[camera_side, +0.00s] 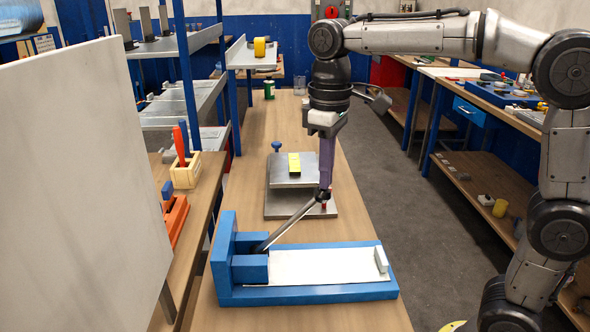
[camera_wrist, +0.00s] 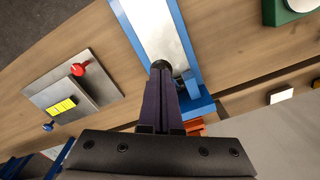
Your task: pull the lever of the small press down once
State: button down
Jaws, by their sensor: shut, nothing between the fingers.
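The small press has a blue frame (camera_side: 315,294) with a white bed (camera_side: 325,266) on the wooden bench. Its grey lever (camera_side: 287,226) slopes up and right from the blue blocks at the left end. My gripper (camera_side: 325,186) is shut, purple fingers pointing down, with its tips at the lever's raised end. In the wrist view the fingertips (camera_wrist: 161,84) are close to a dark round knob (camera_wrist: 160,66), apparently the lever's end. I cannot tell whether they touch it. The fingers hide part of the lever there.
A grey metal plate fixture (camera_side: 292,180) with a yellow label, a blue knob (camera_side: 276,146) and a red knob (camera_wrist: 79,69) stands just behind the press. A white panel (camera_side: 80,190) fills the left side. The bench is clear around the press's front edge.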

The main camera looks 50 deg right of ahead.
jog(key=shift+w+a+r, duration=0.35)
jog(key=shift+r, duration=0.3)
jog(key=shift+w+a+r, duration=0.35)
jog(key=shift+r, duration=0.25)
jog(key=shift+w+a+r, duration=0.35)
jog(key=shift+r, duration=0.3)
jog(key=w+a+r, duration=0.4)
notch_tip(320, 180, up, 4)
dwell(0.5)
